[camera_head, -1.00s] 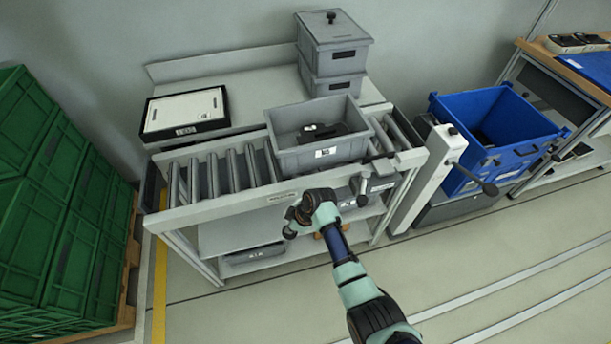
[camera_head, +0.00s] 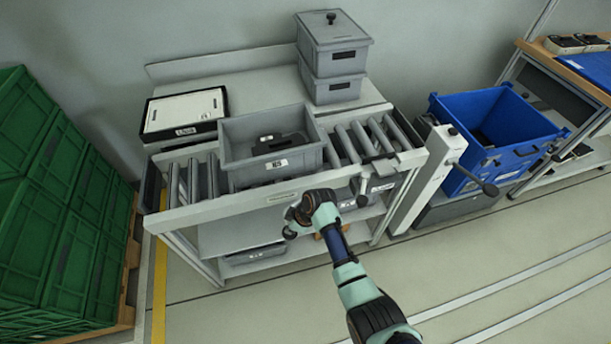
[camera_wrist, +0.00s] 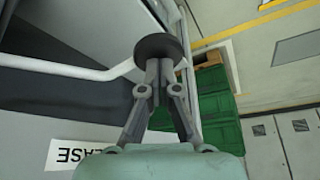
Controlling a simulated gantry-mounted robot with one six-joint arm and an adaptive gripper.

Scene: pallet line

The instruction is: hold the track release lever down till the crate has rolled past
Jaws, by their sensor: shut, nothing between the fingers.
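The grey open crate (camera_head: 246,179) sits upright on the roller track (camera_head: 207,182), near its middle, with a dark item inside. Bare rollers show on both sides of it. My gripper (camera_head: 291,229) is in front of the track's front rail, below the crate. In the wrist view my gripper (camera_wrist: 160,68) is shut, with nothing between its fingers. Its tips are at the lever's round black knob (camera_wrist: 159,46), apparently touching it. The lever's pale rod (camera_wrist: 92,71) runs left from the knob.
A white-topped box (camera_head: 184,113) and stacked grey lidded bins (camera_head: 334,60) stand behind the track. A post with a black-knobbed handle (camera_head: 440,165) and a blue bin (camera_head: 515,160) are at right. Green crates (camera_head: 60,190) are stacked at left. The floor in front is clear.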

